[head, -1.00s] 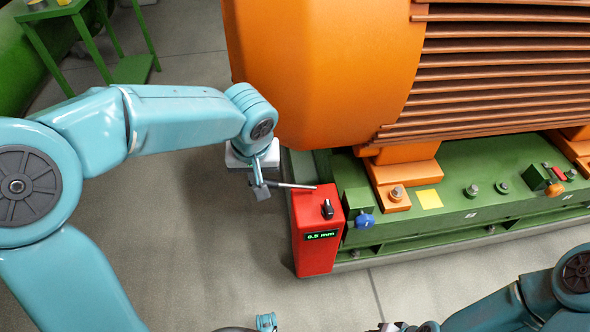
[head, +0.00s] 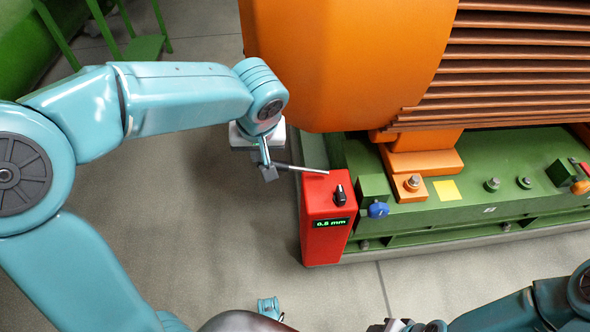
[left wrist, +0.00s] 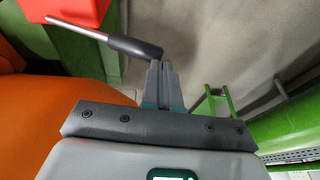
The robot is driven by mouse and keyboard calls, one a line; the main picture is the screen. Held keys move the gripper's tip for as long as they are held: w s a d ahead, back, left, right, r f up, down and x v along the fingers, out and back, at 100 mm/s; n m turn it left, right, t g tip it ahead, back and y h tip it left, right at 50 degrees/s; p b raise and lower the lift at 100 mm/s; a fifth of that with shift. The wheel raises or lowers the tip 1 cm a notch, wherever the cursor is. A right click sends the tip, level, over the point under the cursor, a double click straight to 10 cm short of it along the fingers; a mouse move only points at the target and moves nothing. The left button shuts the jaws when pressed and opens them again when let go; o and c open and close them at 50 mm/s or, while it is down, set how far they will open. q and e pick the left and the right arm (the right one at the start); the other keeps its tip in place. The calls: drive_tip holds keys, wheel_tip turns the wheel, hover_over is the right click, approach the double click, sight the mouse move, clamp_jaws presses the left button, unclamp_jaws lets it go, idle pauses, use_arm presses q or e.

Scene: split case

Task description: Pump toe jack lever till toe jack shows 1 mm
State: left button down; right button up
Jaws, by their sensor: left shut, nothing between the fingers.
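The red toe jack (head: 326,218) stands on the floor at the corner of the green machine base; its small display (head: 332,223) appears to read 0.8 mm. Its lever (head: 305,169) sticks out to the left from the top. In the left wrist view the lever (left wrist: 76,28) has a silver rod and a black grip. My left gripper (head: 270,173) is shut and empty at the grip's outer end; in the left wrist view its fingertips (left wrist: 160,66) overlap that end, and contact is unclear. My right gripper (head: 405,326) is partly cut off at the bottom edge.
An orange motor (head: 340,70) looms over the jack on the green base (head: 480,185). A blue knob (head: 378,209) and a yellow square (head: 446,190) are right of the jack. A green table frame (head: 135,45) stands at upper left. The floor left of the jack is clear.

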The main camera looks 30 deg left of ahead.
use_arm(q)
drive_tip(key=shift+f, duration=0.2)
use_arm(e)
drive_tip(key=shift+f, duration=0.15)
